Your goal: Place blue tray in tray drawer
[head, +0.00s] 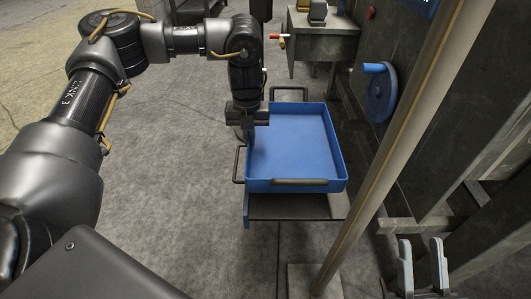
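The blue tray (293,157) is right of centre in the head view, level, open at the top and empty. It has dark handles at its near, left and far sides. My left gripper (247,138) points down at the tray's left rim. Its fingertips overlap the rim, and I cannot tell whether they are closed on it. A grey slab-like surface (295,208) shows just below the tray's near edge; I cannot tell whether it is the tray drawer or whether the tray rests on it. My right gripper (420,262) is at the lower right, its fingers apart and empty.
A tan post (395,140) rises diagonally close to the tray's right. Behind it stands a dark machine with a blue handwheel (381,92). A grey metal bench (322,45) is beyond the tray. The grey floor (185,160) left of the tray is clear.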

